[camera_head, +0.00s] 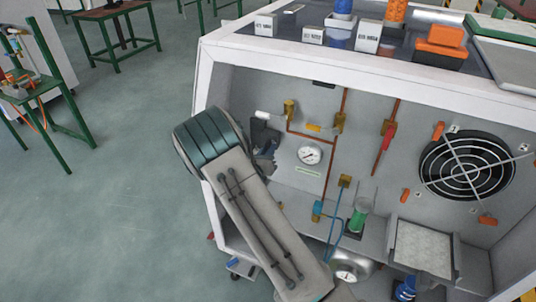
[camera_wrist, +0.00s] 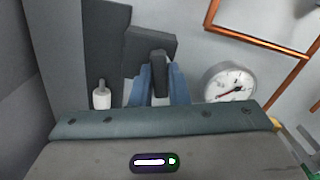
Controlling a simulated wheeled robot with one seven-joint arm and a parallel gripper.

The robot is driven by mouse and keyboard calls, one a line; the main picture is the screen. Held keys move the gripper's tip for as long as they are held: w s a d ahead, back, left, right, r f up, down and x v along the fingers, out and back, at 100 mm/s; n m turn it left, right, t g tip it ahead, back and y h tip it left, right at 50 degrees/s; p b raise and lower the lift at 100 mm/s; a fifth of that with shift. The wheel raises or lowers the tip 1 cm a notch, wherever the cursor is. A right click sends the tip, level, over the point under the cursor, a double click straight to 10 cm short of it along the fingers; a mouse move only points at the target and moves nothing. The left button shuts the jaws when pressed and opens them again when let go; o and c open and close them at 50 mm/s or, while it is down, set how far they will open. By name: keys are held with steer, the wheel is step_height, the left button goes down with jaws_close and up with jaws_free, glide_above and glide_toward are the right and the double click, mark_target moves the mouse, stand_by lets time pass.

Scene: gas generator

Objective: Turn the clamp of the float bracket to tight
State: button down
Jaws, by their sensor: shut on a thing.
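In the wrist view my gripper (camera_wrist: 161,78) has its two blue fingers shut on a dark upright clamp handle (camera_wrist: 159,62). The handle stands in front of a dark square block (camera_wrist: 138,46) of the float bracket, against a dark plate (camera_wrist: 104,35). A small white bottle-shaped piece (camera_wrist: 101,96), perhaps the float, is to the left of the fingers. In the head view dark bracket parts (camera_head: 262,134) show just past my arm's end. My fingers are mostly hidden there. I cannot tell how tight the clamp is.
A round gauge (camera_wrist: 230,83) is close to the right of my fingers, with copper pipe (camera_wrist: 258,38) above it. The cabinet's white frame (camera_head: 210,85) borders the left side.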

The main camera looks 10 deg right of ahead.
steer(key=shift+f+m+b, duration=0.15)
steer(key=shift+m+b, duration=0.9)
steer(key=shift+m, duration=0.65)
steer(key=c, duration=1.4)
jaws_free()
steer(key=shift+a, duration=0.1)
steer(key=v, duration=1.3)
steer(key=shift+s+a, duration=0.2)
steer(key=shift+s, duration=0.2)
